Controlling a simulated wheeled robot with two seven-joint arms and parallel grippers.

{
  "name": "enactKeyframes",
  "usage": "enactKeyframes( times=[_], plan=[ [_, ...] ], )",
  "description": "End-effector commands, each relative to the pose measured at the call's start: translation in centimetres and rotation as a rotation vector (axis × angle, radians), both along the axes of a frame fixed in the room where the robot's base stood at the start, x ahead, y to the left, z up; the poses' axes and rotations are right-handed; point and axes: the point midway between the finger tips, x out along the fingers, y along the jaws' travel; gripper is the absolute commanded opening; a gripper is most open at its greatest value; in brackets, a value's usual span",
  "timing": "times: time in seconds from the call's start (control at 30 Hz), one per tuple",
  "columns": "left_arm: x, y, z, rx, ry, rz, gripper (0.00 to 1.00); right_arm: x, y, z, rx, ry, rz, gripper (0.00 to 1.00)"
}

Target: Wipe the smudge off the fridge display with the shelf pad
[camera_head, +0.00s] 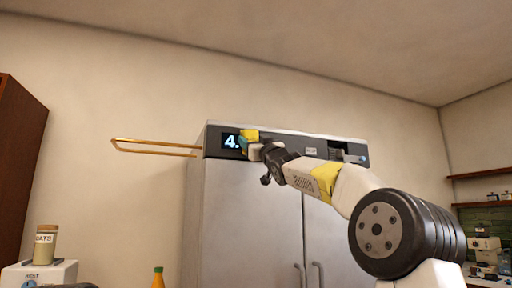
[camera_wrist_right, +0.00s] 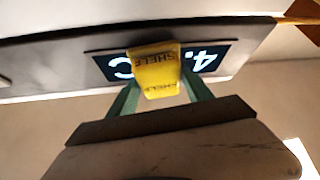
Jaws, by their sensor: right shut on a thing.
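The fridge display (camera_head: 230,141) is a dark panel with light digits, at the left of the dark strip along the top of the tall fridge (camera_head: 245,210). In the right wrist view the display (camera_wrist_right: 205,60) shows a "4." and part of another character. My right gripper (camera_head: 255,143) is shut on the yellow shelf pad (camera_wrist_right: 155,72), marked "SHELF", in front of the display. The pad (camera_head: 250,134) covers the display's middle and right part; I cannot tell whether it touches. No smudge can be made out. My left gripper is not in view.
A brass rail (camera_head: 150,147) sticks out left of the fridge top. An oats jar (camera_head: 46,244) stands on a white box (camera_head: 40,273) at lower left, with an orange bottle (camera_head: 158,277) nearby. Shelves (camera_head: 482,174) are at far right.

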Motion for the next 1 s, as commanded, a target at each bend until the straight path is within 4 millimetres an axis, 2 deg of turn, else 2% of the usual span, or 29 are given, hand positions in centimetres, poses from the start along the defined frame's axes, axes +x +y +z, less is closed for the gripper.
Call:
enactKeyframes(
  times=[0.27,0.67,1.0],
  plan=[
    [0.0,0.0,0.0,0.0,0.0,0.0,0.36,-0.2,1.2,-0.1,-0.001,0.003,0.001,0.21],
    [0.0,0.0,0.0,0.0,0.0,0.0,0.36,-1.4,4.2,-0.2,-0.001,0.003,0.003,0.21],
    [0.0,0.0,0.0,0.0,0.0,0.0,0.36,-1.5,4.4,-0.1,-0.002,0.002,-0.001,0.21]
  ],
)
